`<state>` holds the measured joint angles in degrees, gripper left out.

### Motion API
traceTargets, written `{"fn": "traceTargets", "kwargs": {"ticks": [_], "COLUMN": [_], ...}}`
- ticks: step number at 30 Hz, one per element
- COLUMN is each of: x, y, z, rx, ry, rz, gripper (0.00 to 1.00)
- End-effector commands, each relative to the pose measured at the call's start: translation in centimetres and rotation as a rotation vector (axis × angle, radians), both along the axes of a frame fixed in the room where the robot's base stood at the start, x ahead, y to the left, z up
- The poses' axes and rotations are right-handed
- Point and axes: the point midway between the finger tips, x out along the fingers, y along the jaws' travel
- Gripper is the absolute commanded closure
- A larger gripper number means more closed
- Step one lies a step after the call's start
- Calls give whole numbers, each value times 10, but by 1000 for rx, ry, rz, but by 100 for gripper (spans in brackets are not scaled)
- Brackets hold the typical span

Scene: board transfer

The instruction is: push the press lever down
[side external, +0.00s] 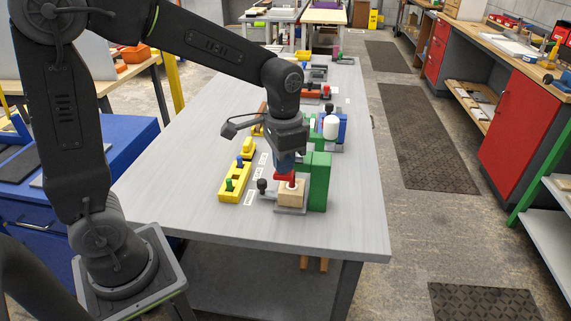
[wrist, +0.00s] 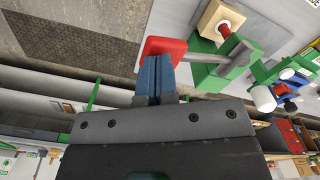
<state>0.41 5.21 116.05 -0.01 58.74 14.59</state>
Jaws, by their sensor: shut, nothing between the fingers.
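The press is a green frame (side external: 320,180) with a grey lever arm (wrist: 218,59) that ends in a red handle pad (wrist: 160,45). The red pad also shows in the side view (side external: 283,173), under my fingertips. A pale wooden block (side external: 290,196) sits at the press; a red-and-white piece (wrist: 225,26) stands in its top in the wrist view. My gripper (wrist: 157,62) is shut and empty, with its blue fingers at the red pad's edge. It also shows in the side view (side external: 284,166). I cannot tell whether the fingertips touch the pad.
A yellow board (side external: 234,185) with green and blue pegs lies left of the press. A black-knobbed piece (side external: 262,185) stands beside the block. A blue fixture with a white cylinder (side external: 331,127) is behind the press. The grey table (side external: 350,220) is clear at the front right.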

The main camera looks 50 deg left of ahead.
Motion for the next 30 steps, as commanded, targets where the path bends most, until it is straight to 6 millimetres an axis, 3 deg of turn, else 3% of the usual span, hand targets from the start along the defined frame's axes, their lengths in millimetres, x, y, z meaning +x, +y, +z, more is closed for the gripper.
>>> {"fn": "traceTargets", "kwargs": {"ticks": [30], "x": [0], "y": [0], "z": [-49], "rx": [0], "ry": [1], "rz": [0], "gripper": [100]}}
